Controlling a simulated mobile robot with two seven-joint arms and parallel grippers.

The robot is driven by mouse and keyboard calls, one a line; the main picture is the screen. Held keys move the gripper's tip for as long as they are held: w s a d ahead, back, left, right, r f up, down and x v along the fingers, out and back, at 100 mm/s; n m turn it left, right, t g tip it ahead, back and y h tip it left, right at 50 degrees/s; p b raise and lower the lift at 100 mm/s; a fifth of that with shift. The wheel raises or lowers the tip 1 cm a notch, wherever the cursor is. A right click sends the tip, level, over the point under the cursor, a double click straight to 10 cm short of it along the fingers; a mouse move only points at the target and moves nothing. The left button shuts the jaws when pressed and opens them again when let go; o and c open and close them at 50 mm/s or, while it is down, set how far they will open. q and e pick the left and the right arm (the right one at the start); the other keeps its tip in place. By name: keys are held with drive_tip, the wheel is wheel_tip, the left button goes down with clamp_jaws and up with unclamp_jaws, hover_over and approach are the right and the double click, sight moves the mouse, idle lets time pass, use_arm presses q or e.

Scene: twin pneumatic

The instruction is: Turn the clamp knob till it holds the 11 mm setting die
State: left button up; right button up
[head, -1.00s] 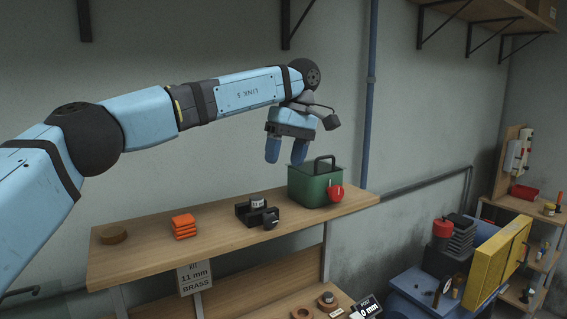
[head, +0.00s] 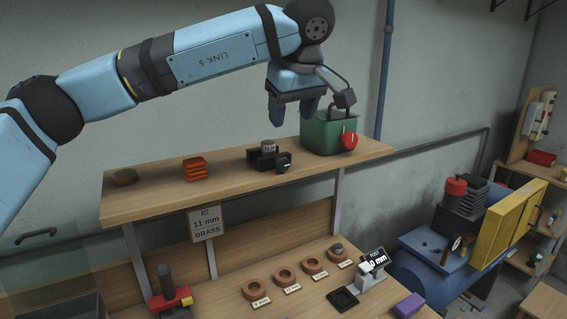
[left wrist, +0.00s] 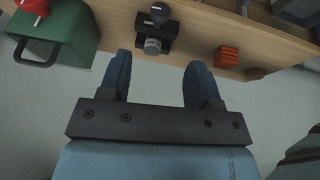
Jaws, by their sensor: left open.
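The clamp (head: 262,162) is a black block on the upper shelf, with a dark round knob (head: 284,162) on its front right. A short silver-grey die (head: 268,146) stands in it. The left wrist view also shows the clamp (left wrist: 145,27), the knob (left wrist: 160,11) and the die (left wrist: 153,45). I cannot tell how tightly the die is held. My left gripper (head: 291,112) is open and empty, fingers down, above and a little right of the clamp in the head view. In the left wrist view its blue fingers (left wrist: 160,80) are apart, touching nothing. My right gripper is not in view.
A green box (head: 322,136) with a red padlock stands right of the clamp. Orange stacked pieces (head: 195,170) and a brown ring (head: 124,177) lie left. A sign (head: 206,222) reads "KIT 11 mm BRASS". Labelled rings (head: 285,275) and a display (head: 374,260) are on the lower bench.

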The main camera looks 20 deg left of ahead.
sight(283, 159)
use_arm(q)
drive_tip(key=p+x, duration=0.1)
drive_tip(key=x, duration=1)
drive_tip(key=shift+a+f+p, duration=0.1)
drive_tip(key=shift+f+p, duration=0.05)
drive_tip(key=shift+p, duration=0.15)
drive_tip(key=shift+x, duration=0.75)
drive_tip(key=shift+c, duration=0.5)
